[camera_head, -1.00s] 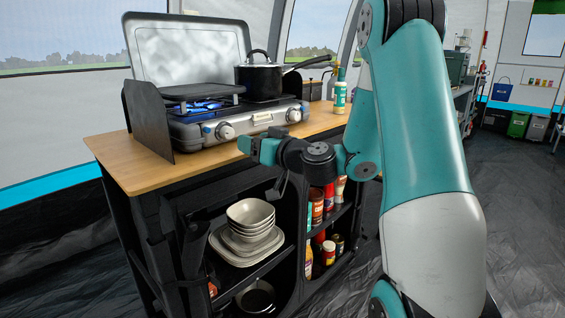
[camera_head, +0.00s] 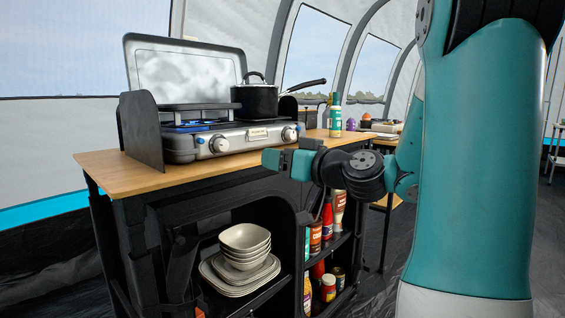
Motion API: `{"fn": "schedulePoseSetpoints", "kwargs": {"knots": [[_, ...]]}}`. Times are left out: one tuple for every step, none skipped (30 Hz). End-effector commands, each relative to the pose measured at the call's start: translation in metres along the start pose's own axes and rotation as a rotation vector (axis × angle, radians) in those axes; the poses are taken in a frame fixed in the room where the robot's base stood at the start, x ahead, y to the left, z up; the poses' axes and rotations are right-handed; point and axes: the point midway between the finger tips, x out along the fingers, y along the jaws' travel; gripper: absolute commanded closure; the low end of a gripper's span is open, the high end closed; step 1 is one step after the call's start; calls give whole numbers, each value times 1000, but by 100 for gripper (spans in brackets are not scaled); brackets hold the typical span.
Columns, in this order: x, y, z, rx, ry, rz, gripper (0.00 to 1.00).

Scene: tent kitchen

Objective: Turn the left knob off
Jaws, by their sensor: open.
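The camping stove (camera_head: 238,140) stands on the wooden counter with its lid raised. Its left knob (camera_head: 219,144) and right knob (camera_head: 289,134) are on the front panel. A blue glow shows at the left burner (camera_head: 190,126); no pot stands over it. A black pot (camera_head: 258,98) sits on the right burner. My gripper (camera_head: 276,160) is in front of the stove, below the panel and to the right of the left knob, touching neither knob. It is open and empty. The knob's exact angle is too small to read.
The wooden counter (camera_head: 120,172) has a narrow free strip in front of the stove. A spray bottle (camera_head: 335,118) stands right of the stove. Stacked bowls (camera_head: 245,240) and several bottles and cans sit on shelves below. A dark side panel (camera_head: 141,132) shields the stove's left end.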

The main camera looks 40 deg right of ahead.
Motion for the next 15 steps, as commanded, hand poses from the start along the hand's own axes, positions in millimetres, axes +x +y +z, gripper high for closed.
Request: {"fn": "schedulePoseSetpoints", "kwargs": {"knots": [[0, 0, 0, 0, 0, 0, 40], [0, 0, 0, -1, 0, 0, 44], [1, -1, 0, -12, -1, 1, 53], [2, -4, 0, -35, -4, 4, 54], [4, -6, 0, -72, -8, 12, 54], [6, -11, 0, -138, -14, 25, 54], [8, -14, 0, -192, -16, 38, 54], [10, -17, -1, -243, -20, 51, 54], [11, -20, -1, -303, -22, 66, 54], [12, -21, -2, -340, -22, 77, 54], [12, -22, -3, -367, -24, 84, 54], [13, -22, -4, -389, -24, 92, 54], [14, -22, -4, -397, -25, 95, 54], [16, -22, -5, -398, -26, 96, 54], [19, -21, -6, -396, -26, 96, 54]]}}
